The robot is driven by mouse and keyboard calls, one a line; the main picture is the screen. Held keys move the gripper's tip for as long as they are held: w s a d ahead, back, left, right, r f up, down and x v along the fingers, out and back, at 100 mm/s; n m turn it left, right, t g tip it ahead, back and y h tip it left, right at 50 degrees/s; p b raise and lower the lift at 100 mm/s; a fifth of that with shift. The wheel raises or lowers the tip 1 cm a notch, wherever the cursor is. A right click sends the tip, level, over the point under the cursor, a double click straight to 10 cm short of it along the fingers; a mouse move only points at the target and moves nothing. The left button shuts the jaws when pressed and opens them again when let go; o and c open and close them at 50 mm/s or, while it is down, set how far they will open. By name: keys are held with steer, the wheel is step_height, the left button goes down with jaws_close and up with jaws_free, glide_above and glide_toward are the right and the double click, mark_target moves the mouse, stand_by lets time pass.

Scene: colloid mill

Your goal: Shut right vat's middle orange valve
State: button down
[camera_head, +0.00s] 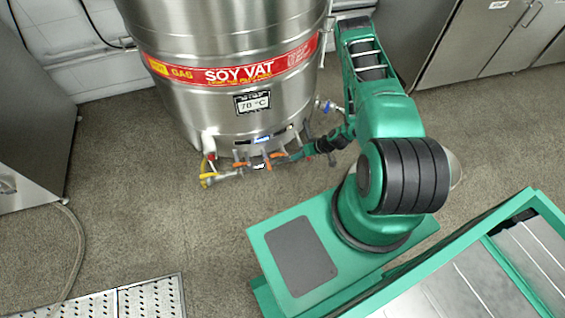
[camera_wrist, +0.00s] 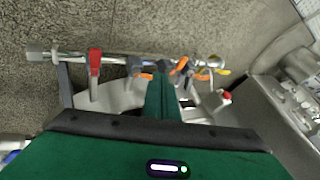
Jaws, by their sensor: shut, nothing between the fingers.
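A steel vat (camera_head: 225,75) with a red "SOY VAT" band fills the upper middle of the head view. Low on its front is a pipe with several valves. Three orange handles show in the wrist view: a left one (camera_wrist: 146,76), a middle one (camera_wrist: 180,65) tilted upright, and a right one (camera_wrist: 202,77). The middle orange handle also shows in the head view (camera_head: 268,163).
A red handle (camera_wrist: 94,62) stands left on the pipe in the wrist view. A yellow handle (camera_head: 207,181) is at the pipe's left end in the head view. A blue-handled valve (camera_head: 327,105) is on the vat's right side. The floor in front is clear.

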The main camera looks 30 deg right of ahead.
mark_target(269, 167)
steer(key=w+a+f, duration=0.4)
steer(key=a+f, duration=0.3)
steer(key=a, duration=0.1)
steer(key=shift+w+f, duration=0.3)
steer(key=shift+f, duration=0.05)
steer(key=shift+d, duration=0.15)
